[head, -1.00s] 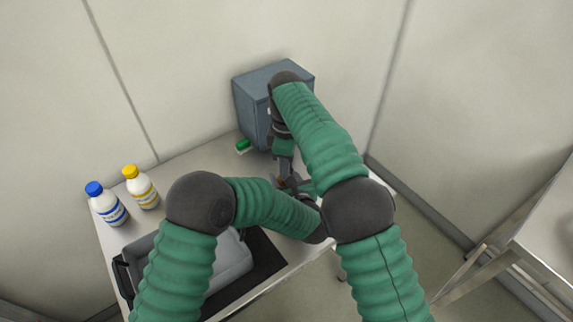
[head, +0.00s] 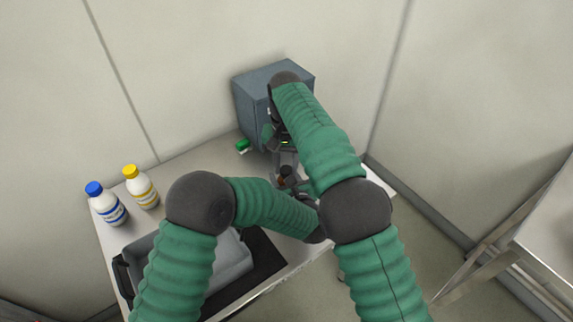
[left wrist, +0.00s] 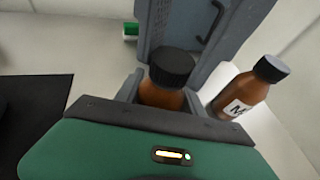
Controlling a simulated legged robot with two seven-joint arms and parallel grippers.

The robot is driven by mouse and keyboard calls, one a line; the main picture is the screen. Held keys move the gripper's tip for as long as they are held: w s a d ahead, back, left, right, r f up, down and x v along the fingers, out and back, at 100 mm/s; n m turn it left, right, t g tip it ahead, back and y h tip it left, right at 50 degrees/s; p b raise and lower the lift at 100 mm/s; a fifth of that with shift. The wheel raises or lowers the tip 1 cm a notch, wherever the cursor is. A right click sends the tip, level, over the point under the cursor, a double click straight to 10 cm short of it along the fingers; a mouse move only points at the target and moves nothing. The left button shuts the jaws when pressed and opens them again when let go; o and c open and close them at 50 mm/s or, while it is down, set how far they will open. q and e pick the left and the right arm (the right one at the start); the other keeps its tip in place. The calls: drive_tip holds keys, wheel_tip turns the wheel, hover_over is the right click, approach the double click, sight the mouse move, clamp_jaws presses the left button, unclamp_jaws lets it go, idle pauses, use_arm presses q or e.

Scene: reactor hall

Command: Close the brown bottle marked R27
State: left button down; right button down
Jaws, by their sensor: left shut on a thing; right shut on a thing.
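A brown bottle with a black cap (left wrist: 172,68) stands upright between the grey fingers of my left gripper (left wrist: 162,98) in the left wrist view. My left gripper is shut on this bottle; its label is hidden. In the head view the bottle (head: 282,182) is a small brown patch, mostly covered. My right gripper (head: 285,172) points down close to it and is shut, but what it grips is hidden. The right fingers do not show in the left wrist view. I cannot read R27 anywhere.
A second brown bottle (left wrist: 242,94) with an M on its label stands to the right. A grey cabinet (head: 252,100) is behind. A green-capped item (head: 243,146), a blue-capped bottle (head: 106,205), a yellow-capped bottle (head: 141,188) and a grey bin (head: 236,264) are on the table.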

drive_tip(key=c, duration=1)
unclamp_jaws()
drive_tip(key=shift+o, duration=0.2)
wheel_tip(320, 180, up, 7)
drive_tip(key=shift+w+r, duration=0.15)
drive_tip(key=shift+r, duration=0.05)
use_arm(q)
drive_tip(key=c, duration=0.6)
unclamp_jaws()
drive_tip(key=shift+c, duration=0.2)
drive_tip(key=p+v, duration=0.1)
drive_tip(key=v, duration=1.5)
drive_tip(key=shift+s+p, duration=0.35)
drive_tip(key=shift+s, duration=0.05)
use_arm(e)
drive_tip(key=shift+r, duration=0.85)
use_arm(q)
drive_tip(key=shift+d, duration=0.1)
